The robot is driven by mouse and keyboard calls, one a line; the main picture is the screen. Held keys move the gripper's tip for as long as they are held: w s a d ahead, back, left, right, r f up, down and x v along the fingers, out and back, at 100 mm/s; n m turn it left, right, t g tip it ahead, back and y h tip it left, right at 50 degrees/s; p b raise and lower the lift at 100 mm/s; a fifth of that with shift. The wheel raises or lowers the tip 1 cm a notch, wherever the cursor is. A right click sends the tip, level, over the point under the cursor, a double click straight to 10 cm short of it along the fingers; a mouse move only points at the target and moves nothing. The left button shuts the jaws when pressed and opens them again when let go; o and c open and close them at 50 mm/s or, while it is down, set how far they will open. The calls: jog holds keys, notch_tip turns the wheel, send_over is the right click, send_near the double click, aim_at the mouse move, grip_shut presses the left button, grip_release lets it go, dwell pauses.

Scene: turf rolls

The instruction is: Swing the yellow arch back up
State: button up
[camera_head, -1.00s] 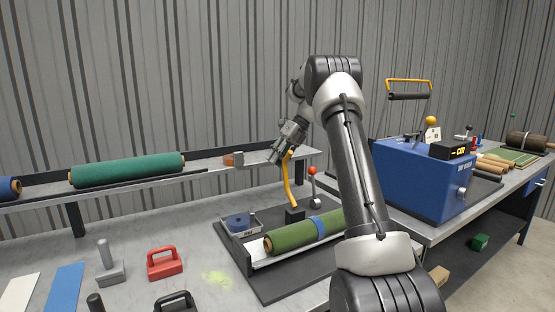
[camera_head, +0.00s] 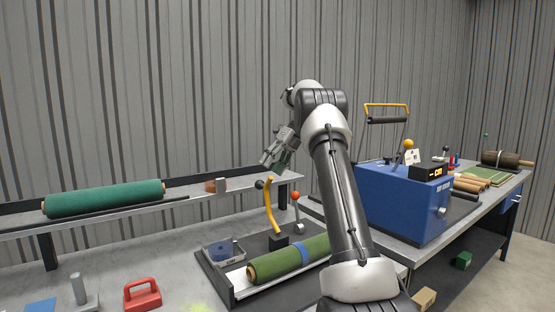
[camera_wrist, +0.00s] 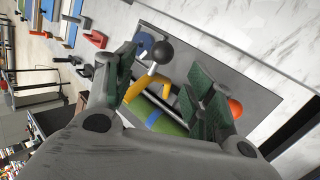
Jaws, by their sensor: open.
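The yellow arch (camera_head: 271,207) stands upright, slightly curved, from a black block behind the green turf roll (camera_head: 288,259). A black ball (camera_head: 259,184) sits at its top left. My gripper (camera_head: 272,164) is open and empty, just above and behind the ball in the head view, apparently apart from it. In the wrist view the fingers of my gripper (camera_wrist: 163,88) are spread wide, and the black ball (camera_wrist: 161,51) and yellow arch (camera_wrist: 150,88) show between and beyond them. The arch's lower part is partly hidden by a finger there.
A red-knobbed lever (camera_head: 296,197) stands right of the arch. A tray with a blue tape roll (camera_head: 224,249) lies to its left. A blue machine (camera_head: 405,200) with another yellow bail (camera_head: 386,105) stands right. A shelf with a green roll (camera_head: 105,198) is at back left.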

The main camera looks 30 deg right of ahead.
jog(key=shift+v, duration=1.85)
